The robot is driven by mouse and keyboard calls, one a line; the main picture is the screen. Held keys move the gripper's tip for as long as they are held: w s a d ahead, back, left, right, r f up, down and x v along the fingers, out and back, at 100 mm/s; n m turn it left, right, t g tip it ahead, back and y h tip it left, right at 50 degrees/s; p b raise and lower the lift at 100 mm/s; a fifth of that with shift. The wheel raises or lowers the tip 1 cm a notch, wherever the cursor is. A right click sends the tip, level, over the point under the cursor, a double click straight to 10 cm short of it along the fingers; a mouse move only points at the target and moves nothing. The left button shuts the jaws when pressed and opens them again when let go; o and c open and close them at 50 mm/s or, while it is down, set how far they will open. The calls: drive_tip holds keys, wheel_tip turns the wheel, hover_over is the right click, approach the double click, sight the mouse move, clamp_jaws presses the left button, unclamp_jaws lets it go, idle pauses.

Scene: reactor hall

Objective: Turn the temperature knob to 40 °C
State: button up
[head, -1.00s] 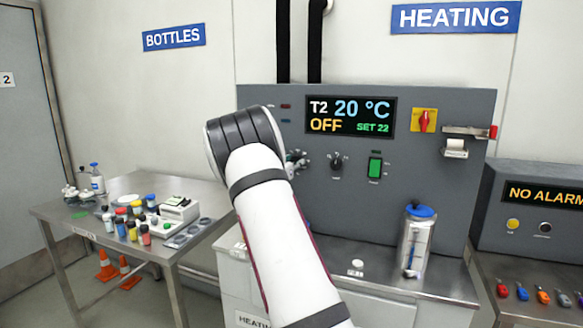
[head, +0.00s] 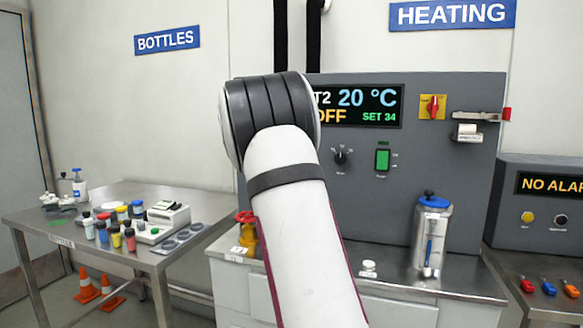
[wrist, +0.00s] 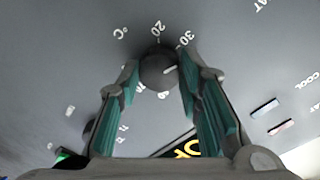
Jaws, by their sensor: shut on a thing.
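The temperature knob (wrist: 157,70) is a round dark knob on the grey heating panel (head: 440,190), with a scale reading 20, 30, 40 and °C around it in the wrist view. My gripper (wrist: 158,78) is shut on it, one teal-padded finger on each side. In the head view my arm hides both the knob and the gripper. The panel display (head: 365,106) reads 20 °C and SET 34; its left end is partly covered by my arm.
A smaller black knob (head: 341,157) and a green switch (head: 382,160) sit on the panel. A red-on-yellow switch (head: 433,107) is at upper right. A steel flask with a blue lid (head: 431,238) stands on the counter.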

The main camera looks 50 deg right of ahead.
drive_tip(key=m+b, duration=0.4)
drive_tip(key=m, duration=0.1)
drive_tip(key=shift+t+b, duration=0.3)
drive_tip(key=shift+b, duration=0.05)
idle(0.4)
drive_tip(key=o, duration=1.2)
drive_tip(key=shift+c, duration=0.2)
drive_tip(key=shift+s, duration=0.1)
drive_tip(key=v, duration=1.2)
drive_tip(key=shift+r, duration=0.15)
